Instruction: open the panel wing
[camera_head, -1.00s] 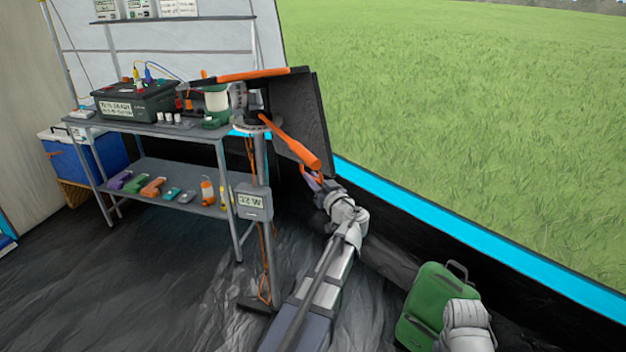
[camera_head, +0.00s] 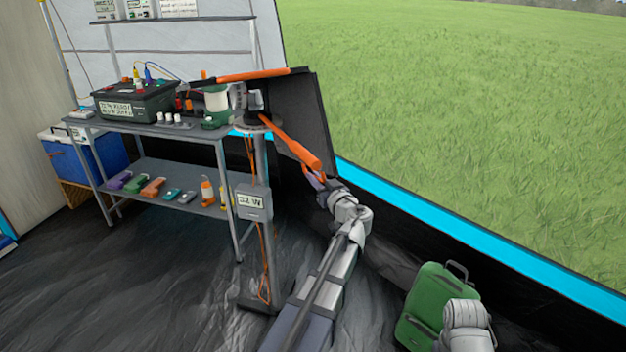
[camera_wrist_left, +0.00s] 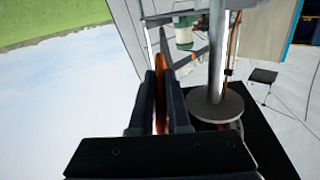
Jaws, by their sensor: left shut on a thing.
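The dark panel (camera_head: 307,105) stands on top of a metal pole (camera_head: 263,170), beside the shelf. An orange bar (camera_head: 288,142) slants down to the right across its front, and another orange bar (camera_head: 255,74) runs along the top. My left gripper (camera_head: 316,178) is at the lower end of the slanting bar. In the left wrist view, my left gripper (camera_wrist_left: 163,100) has its two dark fingers on either side of an orange bar (camera_wrist_left: 160,88), shut on it. The fingertips are small in the head view. My right gripper is out of view.
A meter box (camera_head: 250,203) with a display hangs on the pole. A grey shelf (camera_head: 140,125) at left holds a dark battery box (camera_head: 137,100) and small items. Bare floor (camera_head: 140,290) is open at lower left.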

